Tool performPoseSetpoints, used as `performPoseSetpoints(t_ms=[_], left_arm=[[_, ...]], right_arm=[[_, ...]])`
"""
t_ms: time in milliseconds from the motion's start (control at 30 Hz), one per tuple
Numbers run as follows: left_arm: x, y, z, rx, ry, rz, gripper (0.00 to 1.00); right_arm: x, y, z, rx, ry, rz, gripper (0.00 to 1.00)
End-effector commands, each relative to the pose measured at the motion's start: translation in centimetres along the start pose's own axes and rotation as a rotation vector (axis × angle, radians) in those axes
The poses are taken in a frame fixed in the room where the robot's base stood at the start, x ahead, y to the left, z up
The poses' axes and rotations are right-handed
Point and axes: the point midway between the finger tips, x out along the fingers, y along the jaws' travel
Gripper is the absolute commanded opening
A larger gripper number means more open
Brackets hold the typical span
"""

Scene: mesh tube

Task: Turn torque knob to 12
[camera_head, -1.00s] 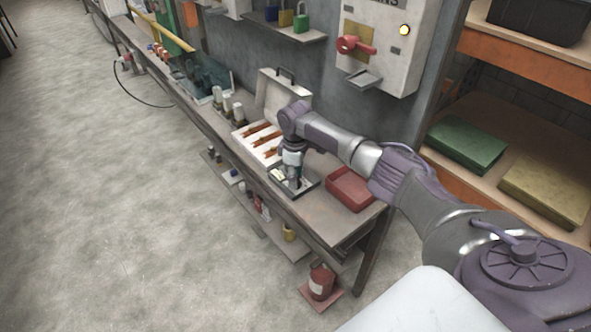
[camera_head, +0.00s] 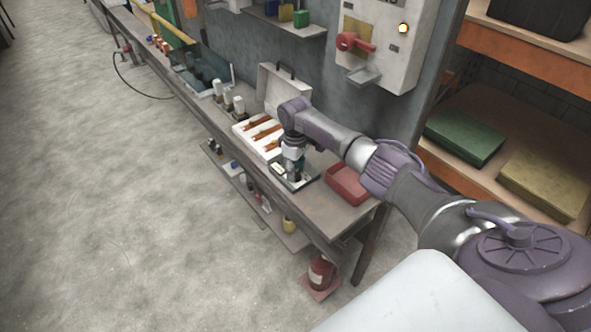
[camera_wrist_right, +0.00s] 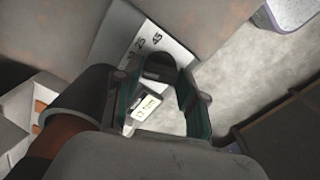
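The torque knob (camera_wrist_right: 158,68) is a dark round piece in the right wrist view, in front of a pale scale plate (camera_wrist_right: 160,42) marked with 25 and 45. A small lit display (camera_wrist_right: 146,107) sits below it; I cannot read it surely. My right gripper (camera_wrist_right: 157,72) points at the knob, with its green-padded fingers apart on either side of it. I cannot tell whether they touch it. In the head view the right gripper (camera_head: 295,168) is down at a small device (camera_head: 308,183) on the bench and hides most of it. My left gripper is not in view.
A red tray (camera_head: 348,184) stands just right of the device. A white case (camera_head: 243,130) with brown-handled tools lies to its left, with its lid raised behind. A wall box with a red handle (camera_head: 352,42) hangs above. The floor in front is clear.

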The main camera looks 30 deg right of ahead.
Motion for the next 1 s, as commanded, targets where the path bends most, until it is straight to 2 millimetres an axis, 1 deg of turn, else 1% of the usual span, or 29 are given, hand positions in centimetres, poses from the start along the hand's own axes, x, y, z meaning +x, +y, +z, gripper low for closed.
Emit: performPoseSetpoints(t_ms=[300, 433, 567, 800, 900, 1000], left_arm=[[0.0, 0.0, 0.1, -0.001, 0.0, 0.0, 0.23], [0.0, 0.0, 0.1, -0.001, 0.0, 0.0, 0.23], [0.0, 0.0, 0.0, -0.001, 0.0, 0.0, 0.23], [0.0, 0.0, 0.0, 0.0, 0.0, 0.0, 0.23], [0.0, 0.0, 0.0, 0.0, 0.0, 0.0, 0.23], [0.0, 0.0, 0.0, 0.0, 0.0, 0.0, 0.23]], right_arm=[[-0.1, 0.0, 0.0, 0.0, 0.0, 0.0, 0.5], [-0.8, 0.1, 0.0, -0.001, 0.001, 0.0, 0.5], [-3.0, 0.1, 0.0, -0.001, 0.003, 0.002, 0.5], [-8.2, 0.1, -0.1, -0.001, 0.004, 0.002, 0.5], [-9.9, 0.0, -0.1, -0.002, 0.003, 0.002, 0.5], [-11.1, 0.0, -0.1, -0.001, 0.002, 0.0, 0.5]])
